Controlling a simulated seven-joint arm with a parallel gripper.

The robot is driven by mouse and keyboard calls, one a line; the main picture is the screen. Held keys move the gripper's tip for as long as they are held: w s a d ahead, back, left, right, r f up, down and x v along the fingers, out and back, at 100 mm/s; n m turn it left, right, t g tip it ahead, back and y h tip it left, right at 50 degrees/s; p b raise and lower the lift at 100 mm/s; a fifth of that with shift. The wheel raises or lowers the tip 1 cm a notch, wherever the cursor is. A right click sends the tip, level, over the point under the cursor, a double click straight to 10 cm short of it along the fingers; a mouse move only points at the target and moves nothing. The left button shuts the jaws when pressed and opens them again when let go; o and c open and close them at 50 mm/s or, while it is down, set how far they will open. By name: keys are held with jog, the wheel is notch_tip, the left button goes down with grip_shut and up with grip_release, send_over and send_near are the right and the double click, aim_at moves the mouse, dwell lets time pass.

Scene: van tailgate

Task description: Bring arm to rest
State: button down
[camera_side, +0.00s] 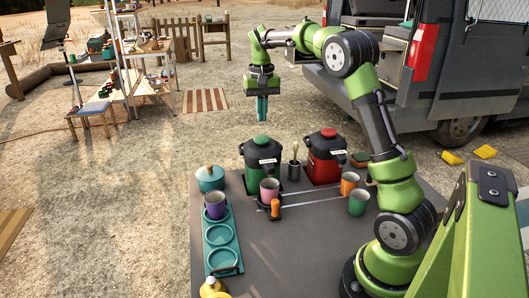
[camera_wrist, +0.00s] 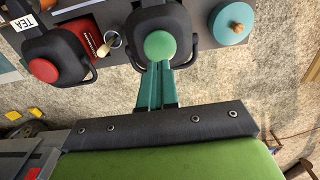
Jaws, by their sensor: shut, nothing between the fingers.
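My gripper (camera_side: 262,108) hangs from my green arm, pointing down, in the air above and behind the grey table (camera_side: 300,250). Its teal fingers are closed together and empty. In the wrist view the shut fingers (camera_wrist: 157,90) show in the middle, with the green-lidded dispenser (camera_wrist: 160,46) beyond the tips. In the side view the gripper is above and apart from that dispenser (camera_side: 262,160), touching nothing.
A red dispenser (camera_side: 322,157), a teal pot (camera_side: 210,178), a utensil cup (camera_side: 294,170) and several mugs stand on the table. A purple mug (camera_side: 215,205) sits in a teal tray (camera_side: 221,256). The van (camera_side: 440,70) is behind my arm.

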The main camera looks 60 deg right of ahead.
jog(key=shift+w+d+f, duration=0.1)
jog(key=shift+w, duration=0.05)
jog(key=shift+s+a+f, duration=0.6)
jog(key=shift+a+f, duration=0.1)
jog(key=shift+f, duration=0.1)
jog(key=s+a+r+n+t+y, duration=0.1)
jog(key=s+a+r+n+t, duration=0.1)
jog(key=s+a, duration=0.7)
jog(key=s+a+r+n+t+y, duration=0.1)
jog(key=s+a+t, duration=0.4)
jog(key=s+a, duration=0.5)
jog(key=a+r+n, duration=0.1)
jog(key=a+n, duration=0.1)
jog(key=a, duration=0.2)
